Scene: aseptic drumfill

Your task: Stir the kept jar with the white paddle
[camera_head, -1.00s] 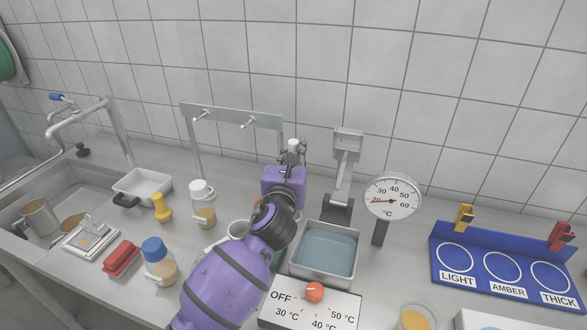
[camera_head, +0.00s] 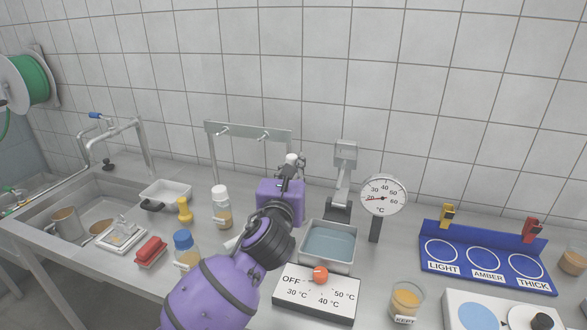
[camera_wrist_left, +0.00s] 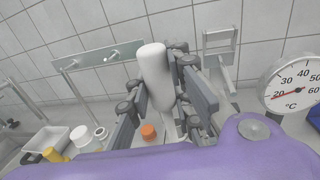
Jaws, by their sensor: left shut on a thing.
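My left gripper (camera_head: 290,170) is shut on the white paddle, whose pale end (camera_head: 291,157) shows above the fingers in the head view. In the left wrist view its thick white handle (camera_wrist_left: 153,75) stands nearly upright between the dark fingers; its lower part is hidden. The gripper is in front of the right end of the hook rack (camera_head: 247,131). The kept jar (camera_head: 406,302), a clear jar of amber contents with a "KEPT" label, stands at the front of the counter, right of the heater panel and well apart from the gripper. My right gripper is out of view.
A water bath (camera_head: 352,262) and a dial thermometer (camera_head: 383,197) stand between the gripper and the jar. The blue LIGHT/AMBER/THICK stand (camera_head: 487,277) is at the right. Bottles, a red brush (camera_head: 150,251) and the sink (camera_head: 98,212) are left.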

